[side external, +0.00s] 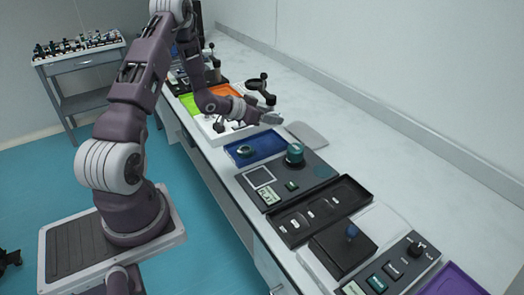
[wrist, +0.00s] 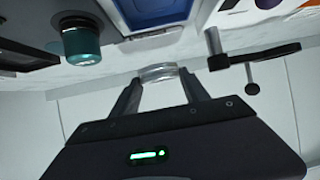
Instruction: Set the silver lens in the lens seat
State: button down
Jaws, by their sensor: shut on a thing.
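My gripper (wrist: 158,78) is shut on the silver lens (wrist: 158,71), a clear disc with a pale silvery rim held between the two fingertips. In the side external view my gripper (side external: 268,118) is above the bench, near the white board; the lens is too small there to make out clearly. A dark post with a flat, round-ended arm (wrist: 255,55), possibly the lens seat, stands to the right of the lens in the wrist view, apart from it. Similar dark holders (side external: 255,85) show just behind my gripper in the side external view. I cannot tell which is the seat.
A black tray (side external: 352,192) lies nearer the camera. The bench by the wall (side external: 345,118) is clear.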

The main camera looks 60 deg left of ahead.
jog(key=d+r+m+h, duration=0.2)
jog(key=d+m+h, duration=0.2)
jog(key=d, duration=0.1)
jog(key=m+g+h, duration=0.7)
jog(key=m+h, duration=0.1)
jog(key=m, duration=0.1)
send_over(255, 175)
jog(key=f, duration=0.2)
jog(key=shift+m, duration=0.4)
notch_tip(255, 175, down, 10)
jog(key=shift+r, duration=0.1)
